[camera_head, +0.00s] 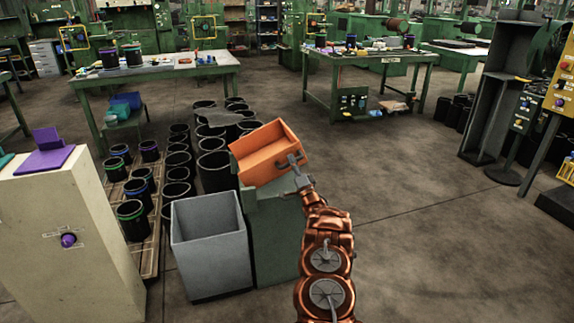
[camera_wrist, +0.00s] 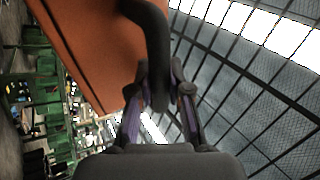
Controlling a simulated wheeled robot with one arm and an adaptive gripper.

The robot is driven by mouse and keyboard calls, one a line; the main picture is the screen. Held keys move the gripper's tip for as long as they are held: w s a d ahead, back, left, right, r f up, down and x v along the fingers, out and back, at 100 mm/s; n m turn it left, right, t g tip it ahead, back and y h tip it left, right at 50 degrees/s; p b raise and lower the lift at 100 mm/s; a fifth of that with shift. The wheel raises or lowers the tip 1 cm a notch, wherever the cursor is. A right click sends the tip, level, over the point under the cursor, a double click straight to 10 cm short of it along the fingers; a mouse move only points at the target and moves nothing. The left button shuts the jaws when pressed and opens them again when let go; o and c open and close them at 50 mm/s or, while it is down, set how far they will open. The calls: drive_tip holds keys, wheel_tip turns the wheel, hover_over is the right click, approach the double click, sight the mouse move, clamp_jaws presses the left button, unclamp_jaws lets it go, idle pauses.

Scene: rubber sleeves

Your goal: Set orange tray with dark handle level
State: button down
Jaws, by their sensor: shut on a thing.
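The orange tray (camera_head: 268,150) is tilted above the green stand (camera_head: 272,225) in the head view, its right side higher than its left. Its dark handle (camera_head: 292,160) is on the side facing my arm. My gripper (camera_head: 299,178) is at the handle. In the wrist view my gripper (camera_wrist: 160,98) is shut on the dark handle (camera_wrist: 152,35), with the orange tray (camera_wrist: 95,45) beyond it on the left. I cannot tell whether the tray's lower edge touches the stand.
A grey open bin (camera_head: 208,240) stands left of the green stand. Several black sleeves (camera_head: 177,170) stand behind it. A beige cabinet (camera_head: 65,245) with a purple piece on top is at far left. The floor (camera_head: 440,210) to the right is clear.

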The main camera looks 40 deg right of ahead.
drive_tip(key=shift+s+d+f+m+g+h+b, duration=0.3)
drive_tip(key=shift+d+f+m+g+h+b, duration=0.25)
drive_tip(key=shift+f+m+h+b, duration=0.65)
drive_tip(key=shift+s+d+f+m+g+h+b, duration=0.35)
drive_tip(key=shift+d+f+m+h, duration=0.5)
drive_tip(key=shift+f+m, duration=0.8)
drive_tip(key=shift+s+d+f+m+g+h+b, duration=0.2)
drive_tip(key=shift+d+f+m+g+h+b, duration=0.25)
drive_tip(key=shift+f+m+h+b, duration=0.9)
drive_tip(key=shift+r+m+y+p, duration=0.1)
drive_tip(key=shift+m+y+p, duration=0.2)
drive_tip(key=shift+p, duration=0.2)
drive_tip(key=c, duration=1.1)
unclamp_jaws()
drive_tip(key=shift+a, duration=0.1)
drive_tip(key=v, duration=1.2)
drive_tip(key=shift+w, duration=0.1)
